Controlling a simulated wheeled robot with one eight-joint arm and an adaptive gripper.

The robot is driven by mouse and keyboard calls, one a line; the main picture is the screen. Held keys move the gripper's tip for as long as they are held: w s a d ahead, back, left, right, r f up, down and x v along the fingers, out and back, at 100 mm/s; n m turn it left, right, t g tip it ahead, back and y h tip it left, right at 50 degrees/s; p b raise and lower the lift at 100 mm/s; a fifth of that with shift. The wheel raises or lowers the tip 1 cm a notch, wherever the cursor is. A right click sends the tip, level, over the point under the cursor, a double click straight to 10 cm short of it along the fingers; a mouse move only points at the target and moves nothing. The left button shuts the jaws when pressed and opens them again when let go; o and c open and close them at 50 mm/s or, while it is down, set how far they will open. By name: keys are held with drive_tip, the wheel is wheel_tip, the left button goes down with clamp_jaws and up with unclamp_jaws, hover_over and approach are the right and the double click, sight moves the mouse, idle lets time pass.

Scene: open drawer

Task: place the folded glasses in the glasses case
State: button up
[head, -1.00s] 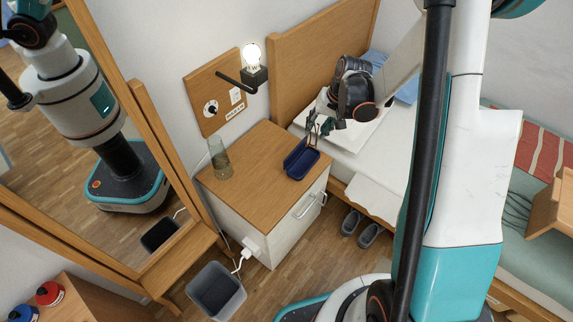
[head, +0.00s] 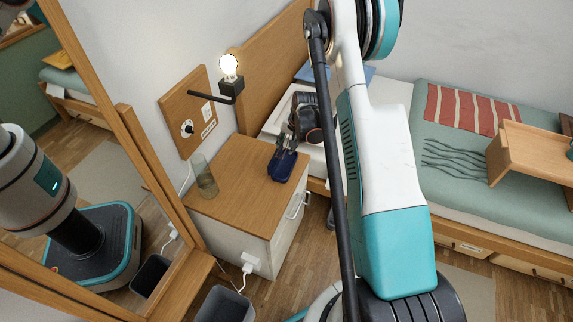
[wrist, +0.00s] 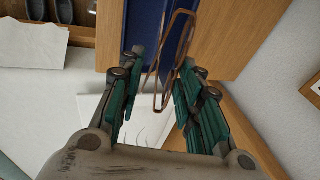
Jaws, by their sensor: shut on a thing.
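The dark blue glasses case (head: 282,167) sits on the right part of the wooden nightstand top. In the wrist view the blue case (wrist: 142,35) shows as a long trough. My gripper (head: 290,145) is low over the case in the head view. In the wrist view my gripper (wrist: 158,88) is shut on the folded glasses (wrist: 178,38), whose thin copper-brown frame stands out past the fingertips and overlaps the case. I cannot tell whether the glasses touch the case. In the head view the glasses are too small to make out.
A clear drinking glass (head: 203,177) stands at the left of the nightstand (head: 235,175). A lit bulb lamp (head: 230,75) on a wall board is above it. The bed (head: 450,185) lies to the right, a bin (head: 222,305) below. The nightstand's front top is clear.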

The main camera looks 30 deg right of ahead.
wheel_tip(320, 180, down, 10)
drive_tip(key=b, duration=0.3)
drive_tip(key=shift+r, duration=0.2)
drive_tip(key=shift+f, duration=0.3)
drive_tip(key=o, duration=0.9)
drive_tip(key=shift+o, duration=0.2)
drive_tip(key=shift+r, duration=0.2)
drive_tip(key=a+p+v, duration=0.1)
drive_tip(key=p+v, duration=0.3)
drive_tip(key=v, duration=0.8)
drive_tip(key=shift+d, duration=0.45)
